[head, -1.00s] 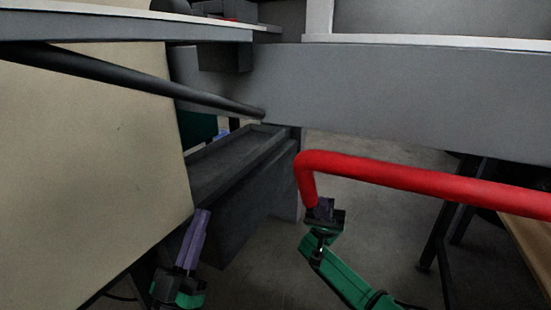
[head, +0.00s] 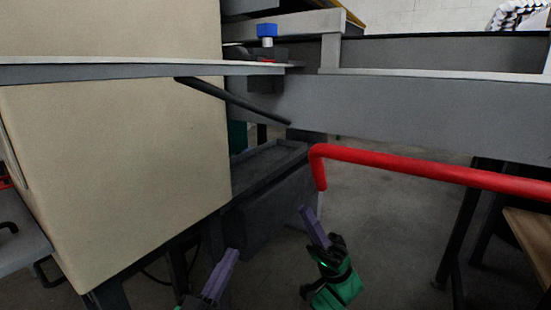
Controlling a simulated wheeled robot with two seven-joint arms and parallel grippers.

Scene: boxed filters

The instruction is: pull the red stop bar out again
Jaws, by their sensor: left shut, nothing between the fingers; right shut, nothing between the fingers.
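The red stop bar (head: 430,170) crosses the right side of the head view, with its bent end (head: 319,170) pointing down near the middle. My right gripper (head: 308,212) has purple fingers and is shut and empty, just below the bar's bent end and apart from it. My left gripper (head: 232,254) is shut and empty, lower and to the left, in front of the dark grey trough.
A large beige box (head: 120,170) fills the left. A grey beam (head: 400,110) runs across behind the bar. A dark grey trough (head: 265,200) lies between box and bar. A black rod (head: 240,102) slants above it. A blue-topped knob (head: 267,32) stands at the top.

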